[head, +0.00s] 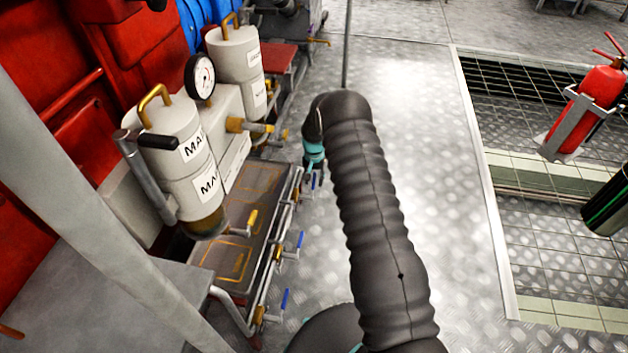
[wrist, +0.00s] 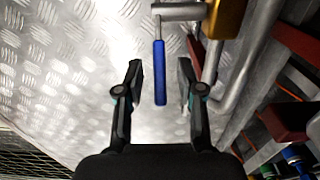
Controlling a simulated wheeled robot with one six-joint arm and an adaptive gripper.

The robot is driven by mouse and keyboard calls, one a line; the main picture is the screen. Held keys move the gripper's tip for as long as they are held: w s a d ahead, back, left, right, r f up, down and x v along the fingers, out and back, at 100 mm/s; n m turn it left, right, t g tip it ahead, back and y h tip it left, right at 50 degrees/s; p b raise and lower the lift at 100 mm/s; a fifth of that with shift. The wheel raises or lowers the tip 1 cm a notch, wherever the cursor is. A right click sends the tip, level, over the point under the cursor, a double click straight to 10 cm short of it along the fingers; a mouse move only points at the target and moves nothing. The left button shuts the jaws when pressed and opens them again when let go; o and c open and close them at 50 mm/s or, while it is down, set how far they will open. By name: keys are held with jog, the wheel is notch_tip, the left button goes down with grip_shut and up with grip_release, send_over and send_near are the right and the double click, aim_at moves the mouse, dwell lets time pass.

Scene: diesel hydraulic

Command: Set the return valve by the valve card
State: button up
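In the wrist view my gripper (wrist: 160,66) is open, with a dark finger on each side of a blue valve lever (wrist: 159,75). The lever appears between the fingers with gaps on both sides; I cannot tell its depth from them. Its grey arm leads to a brass valve body (wrist: 226,16). In the head view several blue-levered valves line the pipe, including a middle lever (head: 300,240) and a near lever (head: 285,298). My wrist is by the far one, where the fingers are not clear. I see no readable valve card, and cannot tell which valve is the return.
White filter housings (head: 180,150) with partly readable labels and a pressure gauge (head: 201,76) stand left of the pipe. A grey post (head: 100,220) crosses the left side. A red extinguisher (head: 590,100) is at right. The metal floor (head: 450,180) between is clear.

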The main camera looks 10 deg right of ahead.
jog(key=shift+f, duration=0.35)
grip_shut()
